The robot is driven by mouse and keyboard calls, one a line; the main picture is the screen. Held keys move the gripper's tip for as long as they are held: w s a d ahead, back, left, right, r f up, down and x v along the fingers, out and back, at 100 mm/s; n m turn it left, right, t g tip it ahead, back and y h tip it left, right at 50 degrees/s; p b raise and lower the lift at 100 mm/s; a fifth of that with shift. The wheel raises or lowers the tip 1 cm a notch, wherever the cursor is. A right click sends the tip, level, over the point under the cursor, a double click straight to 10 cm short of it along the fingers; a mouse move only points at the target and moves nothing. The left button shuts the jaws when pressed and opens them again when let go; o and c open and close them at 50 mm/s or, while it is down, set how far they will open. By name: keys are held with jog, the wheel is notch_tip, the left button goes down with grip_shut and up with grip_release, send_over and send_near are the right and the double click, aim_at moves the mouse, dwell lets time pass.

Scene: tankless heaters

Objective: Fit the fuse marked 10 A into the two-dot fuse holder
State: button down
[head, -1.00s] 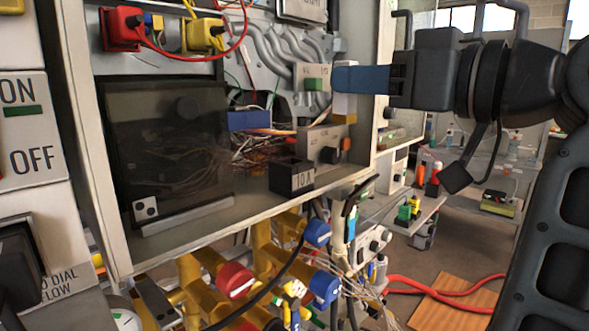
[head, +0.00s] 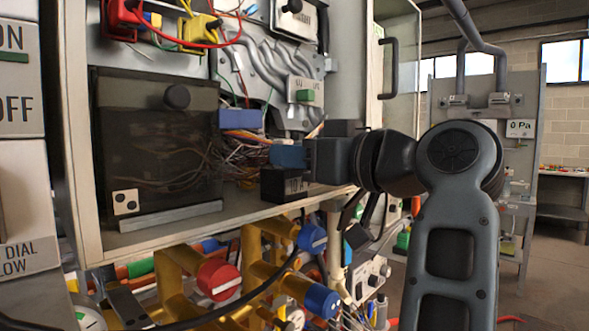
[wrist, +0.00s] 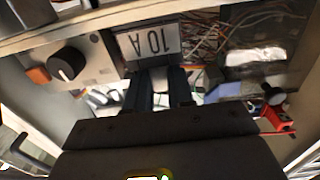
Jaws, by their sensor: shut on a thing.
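The fuse marked 10 A is a black block (head: 274,187) with a white label, at the right end of the cabinet's bottom ledge in the head view. In the wrist view its label (wrist: 148,42) reads upside down, just beyond my fingers. My gripper (head: 286,157) has blue fingers and is shut on the fuse from its upper right side. My gripper also shows in the wrist view (wrist: 160,80). A two-dot plate (head: 125,202) sits at the lower left of a smoky dark cover (head: 160,135) with a round knob. What is behind the cover is mostly hidden.
Yellow pipes with red (head: 218,279) and blue valve knobs (head: 322,300) stand below the ledge. In the wrist view, a panel with a black knob (wrist: 67,63) is left of the fuse.

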jog(key=shift+f, duration=0.25)
jog(key=c, duration=1)
grip_release()
jog(key=shift+r, duration=0.3)
jog(key=shift+s+d, duration=0.2)
jog(key=shift+d, duration=0.1)
jog(key=b+v, duration=0.1)
jog(key=v, duration=1)
jog(key=shift+s+d, duration=0.1)
jog(key=shift+s, duration=0.05)
jog(key=shift+f, duration=0.1)
